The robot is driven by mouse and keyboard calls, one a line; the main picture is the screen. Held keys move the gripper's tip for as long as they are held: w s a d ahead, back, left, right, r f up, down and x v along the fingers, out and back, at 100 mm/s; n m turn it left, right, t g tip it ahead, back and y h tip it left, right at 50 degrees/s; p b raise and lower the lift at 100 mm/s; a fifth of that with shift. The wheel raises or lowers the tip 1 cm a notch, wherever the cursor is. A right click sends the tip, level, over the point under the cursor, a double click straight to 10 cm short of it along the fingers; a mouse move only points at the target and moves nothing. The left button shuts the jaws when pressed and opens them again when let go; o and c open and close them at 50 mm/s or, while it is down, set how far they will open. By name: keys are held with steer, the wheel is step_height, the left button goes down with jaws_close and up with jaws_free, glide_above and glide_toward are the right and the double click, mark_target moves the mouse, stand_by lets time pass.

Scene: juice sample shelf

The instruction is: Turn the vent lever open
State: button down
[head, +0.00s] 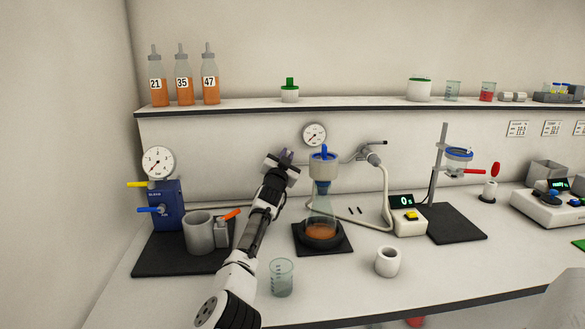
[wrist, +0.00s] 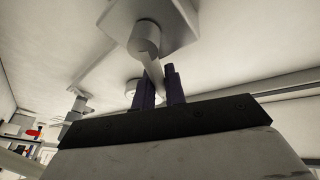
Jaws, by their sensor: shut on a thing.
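My gripper (head: 286,155) is raised above the bench, left of the filter funnel (head: 323,165) and below the round wall gauge. In the wrist view its dark fingers (wrist: 160,88) are closed around a thin pale lever (wrist: 154,72), which I take for the vent lever. The lever comes from a round pale hub (wrist: 144,40) under a pale block (wrist: 165,15). In the head view my gripper hides the lever, so its exact angle is hard to tell.
The flask (head: 320,222) with orange liquid stands under the funnel on a dark mat. A blue block (head: 166,205) with coloured levers and a grey mug (head: 199,233) stand left of my arm. A beaker (head: 282,277) stands close to its right. The shelf (head: 350,105) runs above.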

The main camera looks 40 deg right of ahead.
steer(key=shift+w+a+n+t+b, duration=0.1)
steer(key=shift+a+n+t+b, duration=0.1)
steer(key=shift+n+t+b, duration=0.35)
steer(key=shift+r+n, duration=0.2)
steer(key=shift+n, duration=0.05)
steer(key=c, duration=1.5)
jaws_free()
steer(key=shift+o, duration=0.2)
steer(key=shift+f, duration=0.1)
